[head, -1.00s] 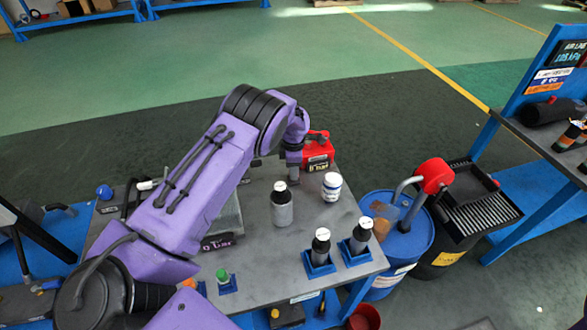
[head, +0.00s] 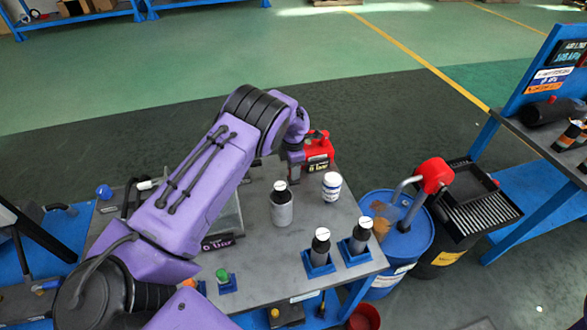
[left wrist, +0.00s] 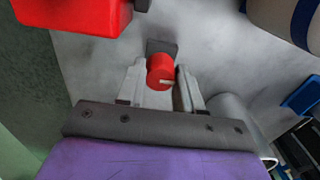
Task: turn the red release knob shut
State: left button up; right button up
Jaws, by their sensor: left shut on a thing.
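The red release knob (left wrist: 160,71) shows in the left wrist view, a small round red cap with a pale mark, in front of a dark grey block (left wrist: 162,47). My left gripper (left wrist: 160,76) has one finger on each side of the knob and is shut on it. In the head view my left gripper (head: 294,172) is low over the table, beside a red unit (head: 318,150) marked "0 bar". The knob itself is hidden there behind my gripper and arm. My right gripper is not in view.
Two bottles in blue holders (head: 320,252) stand at the right front. A blue drum (head: 412,240) stands beyond the table.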

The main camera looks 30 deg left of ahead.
pick_arm(q)
jog(key=o, duration=0.9)
jog(key=shift+w+a+r, duration=0.1)
jog(key=shift+w+r, duration=0.05)
jog(key=shift+o, duration=0.7)
notch_tip(320, 180, up, 10)
jog(key=b, duration=0.2)
jog(key=shift+r, duration=0.2)
